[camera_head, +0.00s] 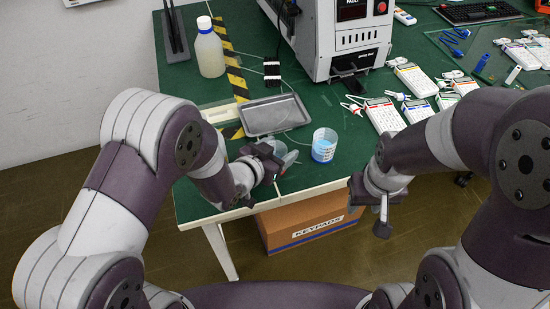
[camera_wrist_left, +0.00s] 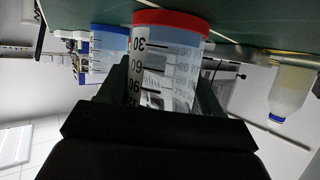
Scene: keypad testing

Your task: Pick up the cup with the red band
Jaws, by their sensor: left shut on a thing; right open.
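The cup with the red band (camera_wrist_left: 168,60) is a clear measuring cup with black marks, and its red band shows in the left wrist view. My left gripper (camera_head: 272,163) is shut around its sides. The wrist picture appears upside down, with the red band toward the green table. I cannot tell whether the cup touches the table. In the head view the clear cup (camera_head: 288,157) is partly hidden by the gripper and its band is not clear. A similar cup with a blue band (camera_head: 323,146) stands just right of it. My right gripper (camera_head: 378,205) is open and empty off the table's front edge.
A grey tray (camera_head: 277,115) lies behind the cups. A bottle (camera_head: 209,50) stands at the back left, with a test machine (camera_head: 345,40) behind. Several keypads (camera_head: 385,117) lie to the right. A cardboard box (camera_head: 310,222) is below the table edge.

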